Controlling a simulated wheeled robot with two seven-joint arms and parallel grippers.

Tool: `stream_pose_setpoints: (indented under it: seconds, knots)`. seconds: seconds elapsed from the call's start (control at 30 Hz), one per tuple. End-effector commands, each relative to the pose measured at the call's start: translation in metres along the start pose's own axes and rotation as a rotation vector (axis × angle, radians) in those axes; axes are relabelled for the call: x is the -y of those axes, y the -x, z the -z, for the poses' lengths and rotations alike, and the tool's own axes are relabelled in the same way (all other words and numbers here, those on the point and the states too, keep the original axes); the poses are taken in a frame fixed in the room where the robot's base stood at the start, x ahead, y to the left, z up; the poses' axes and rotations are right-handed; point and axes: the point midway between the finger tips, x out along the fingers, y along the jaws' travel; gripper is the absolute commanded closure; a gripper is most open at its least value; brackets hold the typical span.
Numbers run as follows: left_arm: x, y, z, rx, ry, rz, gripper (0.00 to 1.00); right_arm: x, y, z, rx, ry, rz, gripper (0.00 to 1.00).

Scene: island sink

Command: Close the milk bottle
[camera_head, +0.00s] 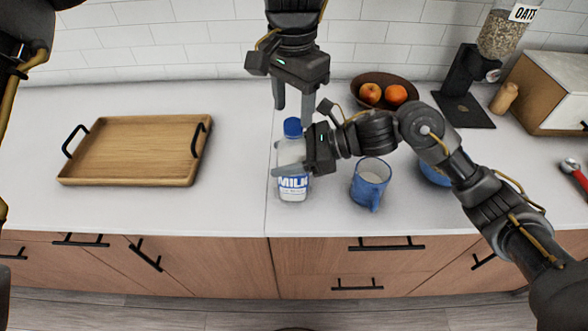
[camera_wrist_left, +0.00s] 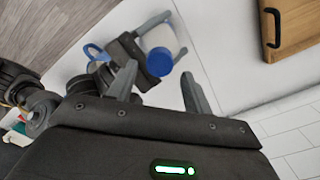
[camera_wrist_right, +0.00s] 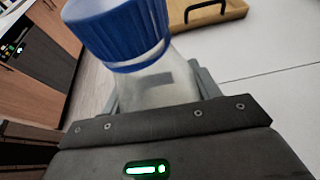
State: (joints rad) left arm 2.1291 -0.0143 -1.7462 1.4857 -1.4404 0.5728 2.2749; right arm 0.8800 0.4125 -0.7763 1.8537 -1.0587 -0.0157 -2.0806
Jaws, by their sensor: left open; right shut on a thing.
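The milk bottle (camera_head: 293,160) stands upright on the white counter, with its blue cap (camera_head: 292,127) on top. The cap also shows in the left wrist view (camera_wrist_left: 160,62) and large in the right wrist view (camera_wrist_right: 115,30). I cannot tell how tightly the cap sits. My right gripper (camera_head: 286,171) is shut on the bottle's body from the right, below the cap. My left gripper (camera_head: 293,104) points down just above and around the top of the bottle. It is open, its fingers (camera_wrist_left: 160,85) apart, with the cap between and beyond them.
A blue mug (camera_head: 369,183) stands right of the bottle, close to my right arm. A fruit bowl (camera_head: 362,98) is behind it, and a partly hidden blue bowl (camera_head: 432,174) is further right. A wooden tray (camera_head: 130,178) lies at left. The counter between tray and bottle is clear.

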Motion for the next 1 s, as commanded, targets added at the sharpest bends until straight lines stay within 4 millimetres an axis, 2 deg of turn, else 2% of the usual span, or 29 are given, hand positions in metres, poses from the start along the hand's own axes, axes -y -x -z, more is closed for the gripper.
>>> stream_pose_setpoints:
  seconds: [0.1,0.23,0.63,0.9,1.0]
  knots:
    - [0.000,-0.015,0.000,0.001,-0.002,-0.001,0.49,0.000,0.000,0.000,0.000,0.000,0.000,1.00]
    - [0.000,-0.026,0.000,-0.001,-0.002,-0.001,0.49,0.000,0.000,0.000,0.000,0.000,0.000,1.00]
    - [0.000,-0.030,0.000,-0.001,-0.001,0.000,0.51,0.000,0.000,0.000,0.000,0.000,0.000,1.00]
    - [0.000,-0.030,0.000,-0.001,-0.001,0.000,0.86,0.000,0.000,0.000,0.000,0.000,0.000,1.00]
    - [0.000,-0.030,0.000,-0.001,-0.002,0.000,0.95,0.000,0.000,0.000,0.000,0.000,0.000,1.00]
